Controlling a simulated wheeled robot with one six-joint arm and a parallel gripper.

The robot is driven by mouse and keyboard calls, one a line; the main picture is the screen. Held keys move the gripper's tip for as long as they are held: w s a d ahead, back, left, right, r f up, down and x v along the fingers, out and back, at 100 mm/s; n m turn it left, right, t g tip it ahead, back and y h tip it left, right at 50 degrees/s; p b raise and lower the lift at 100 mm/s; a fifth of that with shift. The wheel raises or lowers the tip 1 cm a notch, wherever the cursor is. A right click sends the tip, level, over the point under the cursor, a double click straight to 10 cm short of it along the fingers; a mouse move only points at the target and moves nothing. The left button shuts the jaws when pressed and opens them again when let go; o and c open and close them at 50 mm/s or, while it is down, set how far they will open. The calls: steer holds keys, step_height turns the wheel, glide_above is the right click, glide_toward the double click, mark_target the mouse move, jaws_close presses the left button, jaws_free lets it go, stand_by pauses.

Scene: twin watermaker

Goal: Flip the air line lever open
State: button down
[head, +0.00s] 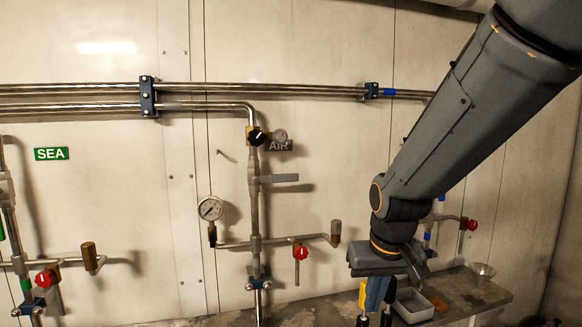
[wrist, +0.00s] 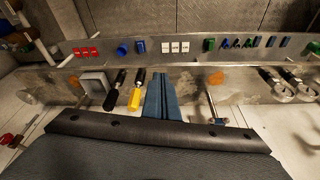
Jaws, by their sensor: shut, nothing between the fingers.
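The air line is the vertical pipe (head: 254,205) below the grey AIR label (head: 279,146) in the head view. A grey lever (head: 279,178) sticks out horizontally to the right from this pipe, crosswise to it. A black knob (head: 257,137) is above it, and a red-handled valve (head: 300,252) is on the branch below. My gripper (head: 372,305) is low and to the right of the lever, well apart from it, pointing down over the shelf. Its blue fingers (wrist: 162,90) are together and empty in the wrist view. The lever cannot be made out in the wrist view.
A pressure gauge (head: 211,208) is left of the air pipe. The shelf under my gripper holds a grey tray (wrist: 94,88), a black-handled tool (wrist: 115,90) and a yellow-handled tool (wrist: 137,90). The SEA line is at far left. The space before the lever looks clear.

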steer(key=w+a+r+n+t+b, duration=0.1)
steer(key=w+a+r, duration=0.25)
steer(key=r, duration=0.35)
steer(key=w+a+r+t+y, duration=0.1)
steer(key=w+a+r, duration=0.2)
steer(key=w+r, duration=0.3)
steer(key=w+a+r+n+t+b, duration=0.1)
steer(key=w+a+r, duration=0.2)
steer(key=r, duration=0.5)
steer(key=a+r+t, duration=0.1)
steer(key=a+r, duration=0.1)
steer(key=r, duration=0.5)
steer(key=a+r+t+y, duration=0.1)
steer(key=a+r, duration=0.2)
steer(key=r, duration=0.4)
steer(key=shift+w+a+r, duration=0.35)
steer(key=shift+w, duration=0.05)
steer(key=shift+w+f, duration=0.1)
steer(key=p, duration=0.3)
glide_above(276, 179)
steer(key=s+d, duration=0.1)
steer(key=d, duration=0.3)
step_height(276, 179, down, 7)
step_height(276, 179, down, 4)
steer(key=shift+p, duration=0.4)
steer(key=shift+a+f, duration=0.1)
